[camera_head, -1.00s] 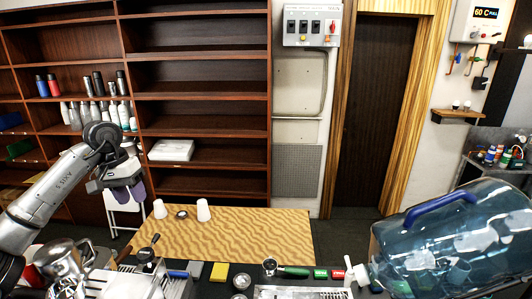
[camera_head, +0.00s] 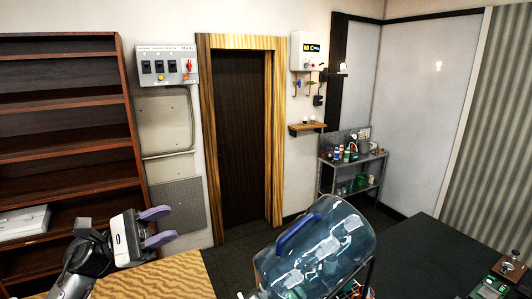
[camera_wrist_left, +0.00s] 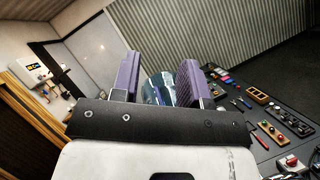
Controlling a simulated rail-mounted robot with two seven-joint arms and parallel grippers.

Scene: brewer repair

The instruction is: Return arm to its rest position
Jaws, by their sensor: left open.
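My left gripper (camera_head: 158,227) is in the lower left of the head view, raised near the wooden table (camera_head: 175,277), with nothing between its purple fingers. In the left wrist view its two fingers (camera_wrist_left: 160,82) stand apart. The large blue water bottle (camera_head: 318,250) lies tilted at the lower middle of the head view, to the right of my left gripper and apart from it. In the left wrist view part of the bottle (camera_wrist_left: 158,90) shows beyond the gap between the fingers. My right gripper is not in view.
A dark counter (camera_head: 425,255) is at the lower right. A brown shelf unit (camera_head: 60,130) stands at the left, with a white box (camera_head: 22,224) on it. A door (camera_head: 241,130) and a metal side table (camera_head: 352,165) are behind. The left wrist view shows tools on a dark bench (camera_wrist_left: 235,112).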

